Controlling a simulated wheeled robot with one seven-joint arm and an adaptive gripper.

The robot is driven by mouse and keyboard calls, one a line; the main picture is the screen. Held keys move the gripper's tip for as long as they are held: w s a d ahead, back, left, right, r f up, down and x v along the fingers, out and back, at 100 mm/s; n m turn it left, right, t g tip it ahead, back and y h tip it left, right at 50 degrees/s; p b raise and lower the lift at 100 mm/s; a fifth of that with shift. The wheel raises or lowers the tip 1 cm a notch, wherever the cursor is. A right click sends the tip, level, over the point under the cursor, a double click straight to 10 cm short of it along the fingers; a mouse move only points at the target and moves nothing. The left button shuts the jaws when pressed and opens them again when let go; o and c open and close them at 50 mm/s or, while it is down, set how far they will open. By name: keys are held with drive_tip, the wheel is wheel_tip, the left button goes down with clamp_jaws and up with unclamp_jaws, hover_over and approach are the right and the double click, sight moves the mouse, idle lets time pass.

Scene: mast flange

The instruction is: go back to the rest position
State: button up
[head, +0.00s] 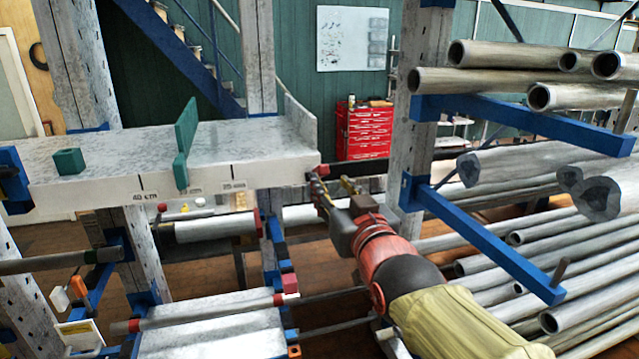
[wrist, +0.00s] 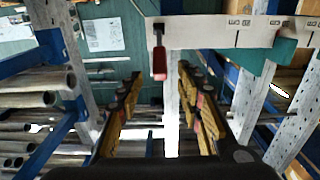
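My gripper (head: 332,193) is at the right end of the pale shelf beam (head: 90,192), just below its corner, with my red and dark arm reaching in from the lower right. In the wrist view my gripper (wrist: 160,78) has its two yellow-and-black fingers wide apart, with nothing held between them. A small red-handled part (wrist: 159,62) hangs from the beam's edge ahead of the fingers; it also shows by the beam's end in the head view (head: 322,171). It looks apart from the fingers in the wrist view.
A teal upright plate (head: 184,145) and a teal block (head: 69,161) are on the beam. Blue rack arms (head: 490,240) with long pipes (head: 545,205) stand close on the right. A roller (head: 215,228) and other racked parts lie below the beam. A red tool chest (head: 363,132) is behind.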

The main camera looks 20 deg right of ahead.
drive_tip(key=s+f+g+b, duration=0.4)
drive_tip(key=s+f, duration=0.4)
drive_tip(key=f, duration=0.5)
drive_tip(key=s+f+g+b, duration=0.4)
drive_tip(key=s+f, duration=0.4)
drive_tip(key=f, duration=0.5)
drive_tip(key=s+f+g+b, duration=0.4)
drive_tip(key=s+f, duration=0.4)
drive_tip(key=f, duration=0.4)
drive_tip(key=shift+f+b, duration=0.4)
drive_tip(key=shift+b, duration=0.3)
